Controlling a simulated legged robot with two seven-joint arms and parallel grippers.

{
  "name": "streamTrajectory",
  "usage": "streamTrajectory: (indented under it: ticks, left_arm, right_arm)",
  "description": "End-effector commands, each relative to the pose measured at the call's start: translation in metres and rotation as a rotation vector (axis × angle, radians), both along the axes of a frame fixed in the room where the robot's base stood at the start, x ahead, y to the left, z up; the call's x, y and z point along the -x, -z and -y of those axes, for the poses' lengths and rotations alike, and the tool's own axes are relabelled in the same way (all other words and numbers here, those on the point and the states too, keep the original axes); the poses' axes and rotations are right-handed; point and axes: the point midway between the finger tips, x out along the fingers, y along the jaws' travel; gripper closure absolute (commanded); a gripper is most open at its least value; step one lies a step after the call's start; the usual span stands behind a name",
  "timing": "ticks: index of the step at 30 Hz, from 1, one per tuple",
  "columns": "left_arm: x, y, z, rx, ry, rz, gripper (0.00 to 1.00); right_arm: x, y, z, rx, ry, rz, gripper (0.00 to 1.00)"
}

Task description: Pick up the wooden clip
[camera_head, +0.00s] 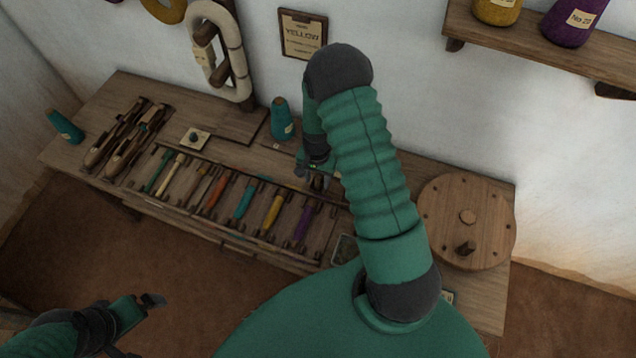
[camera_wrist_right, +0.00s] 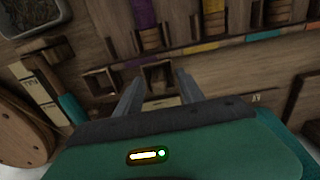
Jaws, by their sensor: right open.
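My right gripper (camera_head: 312,172) is low over the back right part of the loom bench, partly hidden by my own arm. In the right wrist view its two fingers (camera_wrist_right: 156,88) stand apart with nothing held between them. Beyond the fingertips is a small wooden compartment (camera_wrist_right: 158,76) with a small brown wooden piece in it; I cannot tell for sure that this is the wooden clip. My left gripper (camera_head: 150,300) is at the lower left, away from the bench, and its jaw is unclear.
The bench (camera_head: 85,110) carries a rack of several coloured bobbins (camera_head: 216,193), two shuttles (camera_head: 125,150), a teal cone (camera_head: 282,120) and a round wooden disc (camera_head: 467,205) at the right. A shelf (camera_head: 560,50) juts out above right.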

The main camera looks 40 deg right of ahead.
Motion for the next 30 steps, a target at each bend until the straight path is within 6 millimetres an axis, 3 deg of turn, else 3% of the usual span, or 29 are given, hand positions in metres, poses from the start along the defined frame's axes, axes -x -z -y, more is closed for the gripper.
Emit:
streamTrajectory:
  ticks: [7,17,30]
  left_arm:
    - [0.0001,0.0002,0.0,0.0,0.0,0.0,0.0]
    - [0.0,0.0003,0.0002,0.0,0.001,0.0,0.0]
    - [0.0,0.0,0.0,0.0,0.0,0.0,0.0]
  right_arm:
    - [-0.0001,0.0047,0.0047,-0.004,0.002,0.001,0.56]
    - [-0.0003,0.0038,0.0028,-0.003,0.001,0.001,0.99]
    - [0.0003,0.0017,0.0025,-0.005,0.0,-0.001,1.0]
